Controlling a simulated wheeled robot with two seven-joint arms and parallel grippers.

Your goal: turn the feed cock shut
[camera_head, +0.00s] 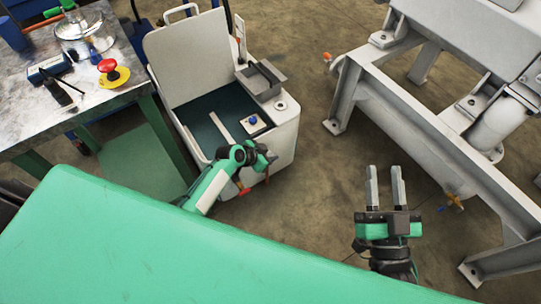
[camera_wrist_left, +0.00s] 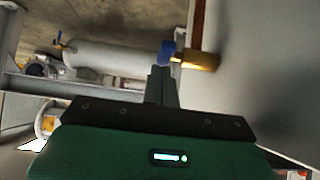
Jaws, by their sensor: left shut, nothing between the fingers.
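In the left wrist view, a brass cock (camera_wrist_left: 205,61) with a blue handle (camera_wrist_left: 170,50) sticks out sideways from a pale wall. My left gripper (camera_wrist_left: 161,72) is shut and empty, its fingertips just below the blue handle; I cannot tell whether they touch it. In the head view my left gripper (camera_head: 265,160) is beside the front of the white cart (camera_head: 286,130), and this cock is not clearly seen there. My right gripper (camera_head: 385,172) is open and empty above the floor, fingers pointing away. Another small brass cock (camera_head: 455,202) shows beside the grey frame.
The grey steel frame (camera_head: 425,135) with a white cylinder (camera_head: 497,124) stands on the right. A metal workbench (camera_head: 100,98) with a red emergency button (camera_head: 108,67) is at the left. Bare floor (camera_head: 320,170) lies between the cart and the frame.

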